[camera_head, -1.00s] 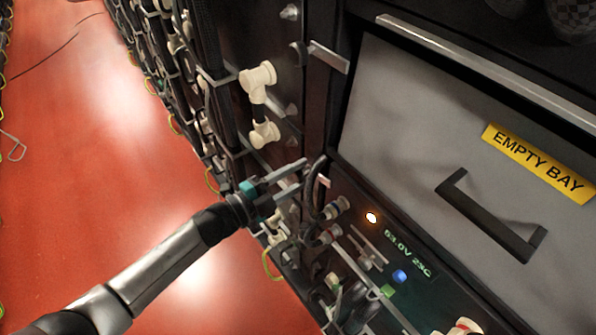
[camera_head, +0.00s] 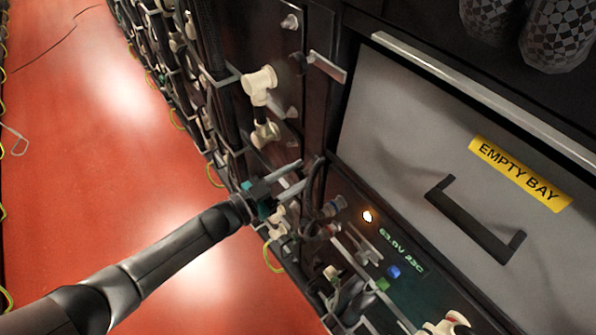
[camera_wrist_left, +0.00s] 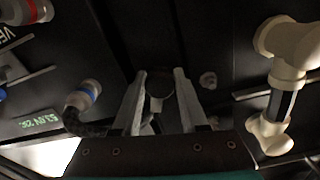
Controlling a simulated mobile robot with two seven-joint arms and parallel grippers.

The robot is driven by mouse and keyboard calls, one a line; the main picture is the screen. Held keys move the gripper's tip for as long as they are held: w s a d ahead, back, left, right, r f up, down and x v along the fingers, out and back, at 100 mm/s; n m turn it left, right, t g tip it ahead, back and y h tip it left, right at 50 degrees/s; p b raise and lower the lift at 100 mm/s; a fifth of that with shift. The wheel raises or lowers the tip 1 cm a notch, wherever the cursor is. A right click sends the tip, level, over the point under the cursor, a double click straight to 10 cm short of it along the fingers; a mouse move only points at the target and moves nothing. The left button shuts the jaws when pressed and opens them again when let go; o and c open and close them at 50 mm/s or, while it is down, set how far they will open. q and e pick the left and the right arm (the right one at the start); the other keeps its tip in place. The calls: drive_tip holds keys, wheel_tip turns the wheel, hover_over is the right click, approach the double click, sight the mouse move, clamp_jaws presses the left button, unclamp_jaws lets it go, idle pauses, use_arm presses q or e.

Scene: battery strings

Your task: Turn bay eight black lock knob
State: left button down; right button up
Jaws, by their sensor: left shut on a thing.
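My left gripper (camera_head: 297,174) reaches from the left to the dark rack front, beside the lower left corner of the empty bay. In the left wrist view its two pale fingers (camera_wrist_left: 159,88) stand on either side of a dark round knob (camera_wrist_left: 160,80) and are shut on it. The knob fits the black lock knob, but no bay number is readable near it. In the head view the knob is hidden by the fingers and cables. My right gripper is not in view.
Cream pipe connectors (camera_head: 259,82) stick out above the gripper; they also show in the wrist view (camera_wrist_left: 290,60). A blue-ringed connector (camera_wrist_left: 84,95) with a black cable is close left of the fingers. The "EMPTY BAY" drawer (camera_head: 400,120) is right. Red floor is clear.

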use_arm(q)
drive_tip(key=shift+n, duration=2.3)
drive_tip(key=shift+c, duration=2.2)
unclamp_jaws()
drive_tip(key=p+v, duration=0.1)
drive_tip(key=v, duration=1.4)
drive_tip(key=shift+p, duration=0.35)
drive_tip(key=shift+s+a, duration=0.1)
